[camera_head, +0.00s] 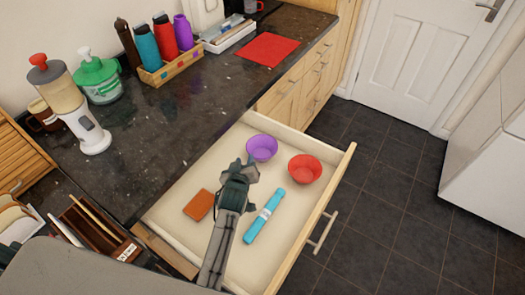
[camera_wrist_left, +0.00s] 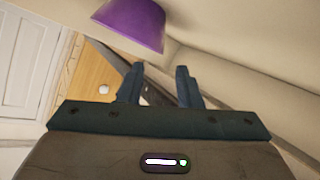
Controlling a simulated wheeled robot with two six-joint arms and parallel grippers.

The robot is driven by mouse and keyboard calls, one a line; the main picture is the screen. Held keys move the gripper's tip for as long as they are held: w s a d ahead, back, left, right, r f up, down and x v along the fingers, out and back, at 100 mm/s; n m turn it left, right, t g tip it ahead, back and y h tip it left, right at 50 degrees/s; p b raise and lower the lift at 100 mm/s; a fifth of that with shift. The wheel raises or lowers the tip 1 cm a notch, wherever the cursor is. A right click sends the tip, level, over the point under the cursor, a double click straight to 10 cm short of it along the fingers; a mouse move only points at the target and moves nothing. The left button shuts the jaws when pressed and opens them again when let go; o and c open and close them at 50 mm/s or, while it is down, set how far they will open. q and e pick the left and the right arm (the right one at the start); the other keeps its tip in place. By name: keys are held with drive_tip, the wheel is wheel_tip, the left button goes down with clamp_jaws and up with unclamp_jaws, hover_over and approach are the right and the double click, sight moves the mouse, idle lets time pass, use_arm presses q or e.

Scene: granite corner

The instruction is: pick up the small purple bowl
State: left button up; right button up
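The small purple bowl (camera_head: 262,147) sits in the open drawer (camera_head: 282,262), near the drawer's back left corner. It also shows in the left wrist view (camera_wrist_left: 132,22), cut off by the top edge, beyond the fingertips. My left gripper (camera_head: 246,165) is over the drawer, just in front of the bowl. Its two fingers stand apart with nothing between them in the left wrist view (camera_wrist_left: 160,76), and they appear clear of the bowl. My right gripper is not in view.
The drawer also holds a red bowl (camera_head: 304,169) right of the purple one, a cyan tube-like object (camera_head: 265,215) and an orange-brown block (camera_head: 199,205). The dark granite counter (camera_head: 150,135) borders the drawer at left. Dark tiled floor (camera_head: 400,200) lies open at right.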

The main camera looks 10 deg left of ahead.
sight(262, 151)
use_arm(q)
drive_tip(key=x, duration=0.8)
drive_tip(key=shift+w+a+p, duration=0.1)
drive_tip(key=shift+w+p, duration=0.05)
drive_tip(key=shift+p, duration=0.15)
drive_tip(key=shift+c, duration=0.2)
clamp_jaws()
